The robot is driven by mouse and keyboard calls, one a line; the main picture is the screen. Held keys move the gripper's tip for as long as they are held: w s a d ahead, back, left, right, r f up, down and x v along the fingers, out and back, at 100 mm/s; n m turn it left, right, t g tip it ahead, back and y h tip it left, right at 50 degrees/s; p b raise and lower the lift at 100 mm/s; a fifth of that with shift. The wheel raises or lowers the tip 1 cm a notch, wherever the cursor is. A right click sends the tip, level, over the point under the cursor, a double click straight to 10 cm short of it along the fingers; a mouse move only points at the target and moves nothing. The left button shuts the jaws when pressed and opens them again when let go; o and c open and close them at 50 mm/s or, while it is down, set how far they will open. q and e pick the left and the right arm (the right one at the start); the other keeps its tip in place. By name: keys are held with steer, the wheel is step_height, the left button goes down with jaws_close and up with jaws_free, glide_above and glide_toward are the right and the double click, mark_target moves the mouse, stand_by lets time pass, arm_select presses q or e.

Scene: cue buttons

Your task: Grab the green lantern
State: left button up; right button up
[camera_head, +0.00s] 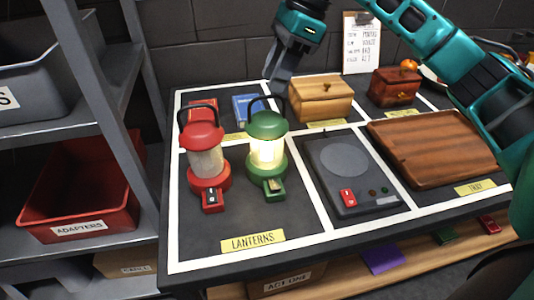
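The green lantern (267,152) stands upright on the dark table in the section labelled LANTERNS, its lamp glowing warm white. Its dark carry handle arches over the top. The red lantern (206,157) stands just left of it, unlit. My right gripper (276,88) reaches down from above and behind, with its fingertips close to the top of the green lantern's handle. I cannot tell whether the fingers touch the handle or how far apart they are. My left gripper is not in view.
A red and a blue flat item (246,107) lie behind the lanterns. A wooden chest (321,100) stands behind right, with a grey button panel (350,172) and a wooden tray (432,150) to the right. Grey shelving (112,80) stands left.

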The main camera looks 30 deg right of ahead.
mark_target(267, 96)
steer(key=shift+x, duration=2.75)
steer(key=shift+d, duration=0.1)
steer(key=shift+c, duration=0.4)
jaws_close()
steer(key=shift+r, duration=0.1)
